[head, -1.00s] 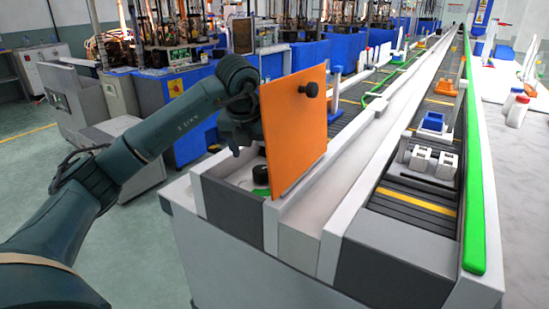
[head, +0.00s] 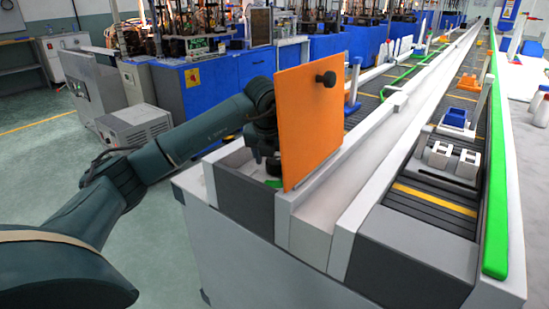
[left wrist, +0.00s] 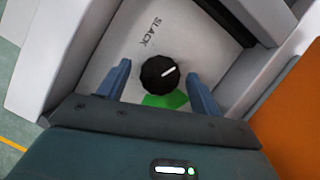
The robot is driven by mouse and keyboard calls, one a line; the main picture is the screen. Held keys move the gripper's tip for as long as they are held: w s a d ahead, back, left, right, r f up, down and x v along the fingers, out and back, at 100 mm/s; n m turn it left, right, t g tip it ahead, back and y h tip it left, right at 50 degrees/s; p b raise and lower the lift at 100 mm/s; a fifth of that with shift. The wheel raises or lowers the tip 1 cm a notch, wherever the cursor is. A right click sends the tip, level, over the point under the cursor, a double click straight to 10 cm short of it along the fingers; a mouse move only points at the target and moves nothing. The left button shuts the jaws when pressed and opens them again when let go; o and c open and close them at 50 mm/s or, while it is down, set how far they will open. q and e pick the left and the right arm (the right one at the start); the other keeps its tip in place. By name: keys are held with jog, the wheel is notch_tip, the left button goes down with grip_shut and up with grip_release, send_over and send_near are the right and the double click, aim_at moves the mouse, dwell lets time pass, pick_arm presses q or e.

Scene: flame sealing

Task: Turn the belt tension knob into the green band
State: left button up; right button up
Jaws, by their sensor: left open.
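The belt tension knob (left wrist: 159,74) is black and round with a white pointer line. It sits on a pale plate marked "SLACK" (left wrist: 152,32), and its pointer is aimed at the upper right in the left wrist view. The green band (left wrist: 166,100) lies below the knob there, away from the pointer. My left gripper (left wrist: 158,70) is open, with one blue finger on each side of the knob and gaps visible. In the head view, my left gripper (head: 265,150) is down in the recess behind the orange panel and hides the knob; some green (head: 274,184) shows beneath it.
An upright orange panel (head: 308,125) with a black handle (head: 326,79) stands close to the right of my left gripper. Grey walls (left wrist: 83,35) surround the recess. Conveyor lanes (head: 430,205) run off to the right, with a blue block (head: 456,118) and white blocks (head: 440,153).

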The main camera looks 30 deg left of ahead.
pick_arm(q)
jog(key=shift+c, duration=0.3)
jog(key=c, duration=0.9)
jog(key=shift+c, duration=0.2)
